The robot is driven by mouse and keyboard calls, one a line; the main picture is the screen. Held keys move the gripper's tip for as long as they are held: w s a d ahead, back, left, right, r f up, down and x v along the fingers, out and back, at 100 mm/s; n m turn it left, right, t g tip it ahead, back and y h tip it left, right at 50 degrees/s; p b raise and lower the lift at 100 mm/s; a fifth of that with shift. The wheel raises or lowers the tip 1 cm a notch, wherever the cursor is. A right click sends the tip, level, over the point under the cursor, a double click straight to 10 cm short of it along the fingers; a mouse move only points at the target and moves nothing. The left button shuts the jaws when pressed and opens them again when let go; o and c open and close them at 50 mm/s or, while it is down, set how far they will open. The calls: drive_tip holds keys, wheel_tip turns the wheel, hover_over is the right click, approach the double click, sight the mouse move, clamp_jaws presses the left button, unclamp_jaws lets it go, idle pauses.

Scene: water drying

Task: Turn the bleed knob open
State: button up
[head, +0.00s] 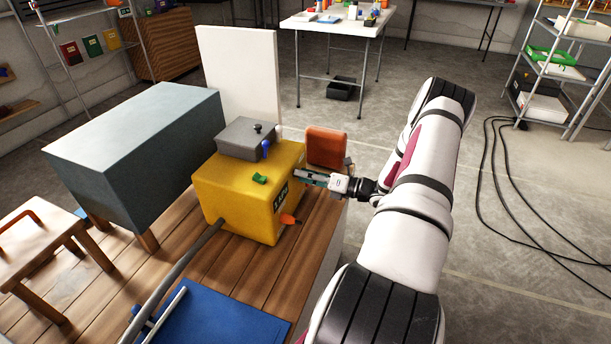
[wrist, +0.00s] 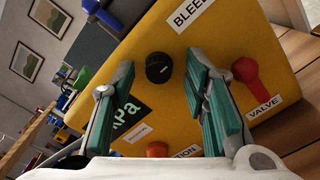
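A yellow box (head: 222,185) stands on the wooden deck, and its front panel also fills much of the wrist view (wrist: 222,45). A round black knob with a white mark (wrist: 158,67) sits on that panel near the label reading "BLEE" (wrist: 192,14). The knob cannot be made out in the head view. My gripper (head: 305,177) is at the right side of the box. In the wrist view my gripper (wrist: 160,80) is open, its teal-padded fingers on either side of the knob. I cannot tell if they touch it.
A red lever (wrist: 249,75) labelled "VALVE" is close to the right finger. A dark display (wrist: 130,115) and an orange-red button (wrist: 158,149) are on the panel. An orange box (head: 326,146) stands behind my gripper. A grey box (head: 243,139) rests on top.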

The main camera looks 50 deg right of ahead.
drive_tip(key=v, duration=1.2)
idle(0.5)
